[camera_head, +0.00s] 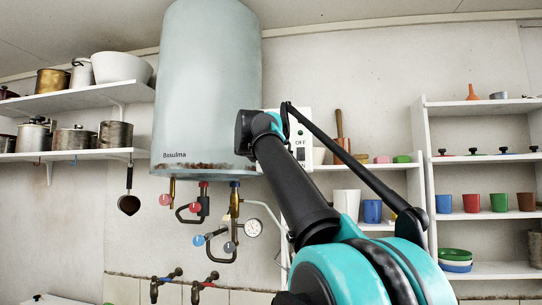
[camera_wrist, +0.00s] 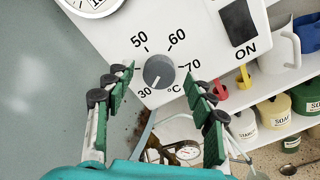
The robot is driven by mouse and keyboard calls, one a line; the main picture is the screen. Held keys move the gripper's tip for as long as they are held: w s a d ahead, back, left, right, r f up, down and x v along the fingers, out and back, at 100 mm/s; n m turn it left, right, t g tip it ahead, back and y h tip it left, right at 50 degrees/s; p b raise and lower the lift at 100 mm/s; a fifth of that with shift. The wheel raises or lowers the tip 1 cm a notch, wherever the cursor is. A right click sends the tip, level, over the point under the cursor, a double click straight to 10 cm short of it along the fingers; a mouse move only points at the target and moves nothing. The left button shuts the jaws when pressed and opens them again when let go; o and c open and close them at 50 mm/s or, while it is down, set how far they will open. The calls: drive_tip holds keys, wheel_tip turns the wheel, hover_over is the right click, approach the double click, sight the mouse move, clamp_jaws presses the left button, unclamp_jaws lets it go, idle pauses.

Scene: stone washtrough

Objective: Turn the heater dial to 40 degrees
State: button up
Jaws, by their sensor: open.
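The heater dial (camera_wrist: 158,72) is a round grey knob on a white control panel (camera_wrist: 112,38) in the wrist view. Its scale shows 30, 50, 60 and 70 °C; the place of 40 is hidden behind the left finger. A small pale mark on the knob seems to point lower left, towards 30. My gripper (camera_wrist: 160,75) is open, with one green-padded finger on each side of the dial and visible gaps to it. In the head view the control panel (camera_head: 302,116) is mostly hidden behind my arm, and so are the dial and gripper.
A large grey heater tank (camera_head: 207,85) hangs on the wall, with pipes, coloured valves and a gauge (camera_head: 252,228) below it. A dark switch (camera_wrist: 238,22) sits beside the dial. Shelves with cups (camera_head: 471,203) stand right; pot shelves (camera_head: 75,155) are left.

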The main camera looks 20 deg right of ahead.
drive_tip(key=shift+x, duration=0.8)
drive_tip(key=shift+c, duration=0.4)
drive_tip(key=c, duration=1.1)
drive_tip(key=shift+m, duration=0.4)
drive_tip(key=m, duration=1)
drive_tip(key=shift+m, duration=0.4)
